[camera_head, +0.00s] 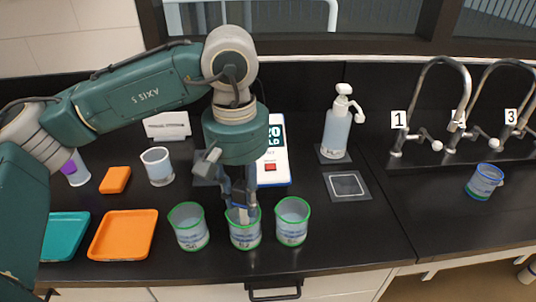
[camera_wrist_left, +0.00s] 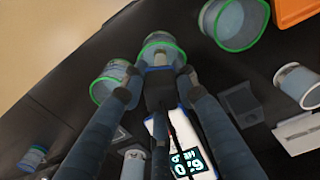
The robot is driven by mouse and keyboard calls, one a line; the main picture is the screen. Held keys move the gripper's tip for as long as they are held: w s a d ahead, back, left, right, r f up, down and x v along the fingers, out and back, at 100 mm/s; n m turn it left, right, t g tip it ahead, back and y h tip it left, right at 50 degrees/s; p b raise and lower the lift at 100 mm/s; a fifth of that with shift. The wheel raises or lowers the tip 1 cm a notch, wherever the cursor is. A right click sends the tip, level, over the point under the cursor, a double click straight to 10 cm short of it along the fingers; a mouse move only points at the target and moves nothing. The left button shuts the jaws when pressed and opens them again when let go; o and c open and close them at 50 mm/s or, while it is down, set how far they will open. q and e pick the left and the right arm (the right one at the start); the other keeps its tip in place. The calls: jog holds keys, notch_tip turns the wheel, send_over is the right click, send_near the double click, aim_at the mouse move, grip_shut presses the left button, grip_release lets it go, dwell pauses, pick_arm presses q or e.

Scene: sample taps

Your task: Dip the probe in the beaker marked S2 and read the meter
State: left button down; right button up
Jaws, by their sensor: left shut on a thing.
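Three green-rimmed beakers stand in a row near the counter's front: a left one (camera_head: 190,235), a middle one (camera_head: 245,238) and a right one (camera_head: 292,230). Their labels are too small to read surely. My left gripper (camera_head: 241,203) points down over the middle beaker, shut on the probe (camera_wrist_left: 160,88). The probe's lower end appears to be inside the middle beaker's rim; its depth is unclear. The white meter (camera_head: 276,165) stands behind, partly hidden by my left arm. Its lit display also shows, rotated, in the left wrist view (camera_wrist_left: 188,163). My right gripper is out of view.
An orange tray (camera_head: 123,236) and a teal tray (camera_head: 65,237) lie left. An orange block (camera_head: 115,180) and a clear cup (camera_head: 157,167) stand behind. A pump bottle (camera_head: 337,130), a pad (camera_head: 347,186), taps and a blue beaker (camera_head: 484,182) are right. The front right counter is clear.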

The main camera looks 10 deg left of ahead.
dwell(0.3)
pick_arm(q)
jog(key=shift+r+p, duration=2.7)
jog(key=shift+r, duration=2.05)
jog(key=shift+r+p, duration=0.9)
jog(key=shift+r, duration=0.6)
jog(key=shift+f, duration=0.1)
